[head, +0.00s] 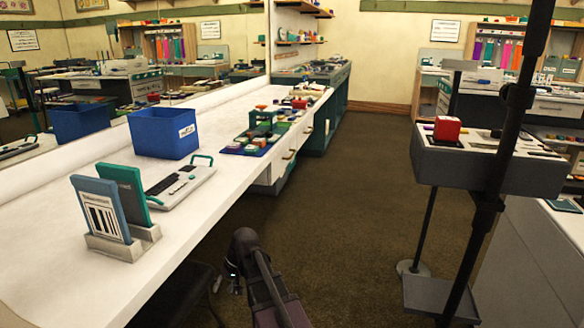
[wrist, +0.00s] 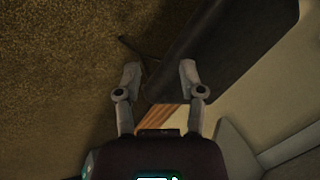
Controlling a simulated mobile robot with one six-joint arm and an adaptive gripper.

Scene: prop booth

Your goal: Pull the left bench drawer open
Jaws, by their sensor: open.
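The long white bench (head: 205,205) runs along the left side of the head view, away from me. Its front face is steeply foreshortened, with small handles (head: 289,155) under the top's edge farther along. I cannot tell which drawer is the left one, and no drawer visibly stands out. My gripper (head: 235,284) is low in front of the bench, below the top and apart from those handles. In the wrist view my gripper (wrist: 158,76) has its two fingers spread, with nothing between them. No drawer handle can be made out there.
A dark flat seat-like piece (wrist: 225,45) lies beyond the fingers. A dark seat (head: 178,292) shows under the bench. The bench holds a blue bin (head: 163,133), upright panels in a stand (head: 122,245) and a keyboard-like device (head: 180,187). Carpeted floor (head: 345,220) is clear; a grey stand is right.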

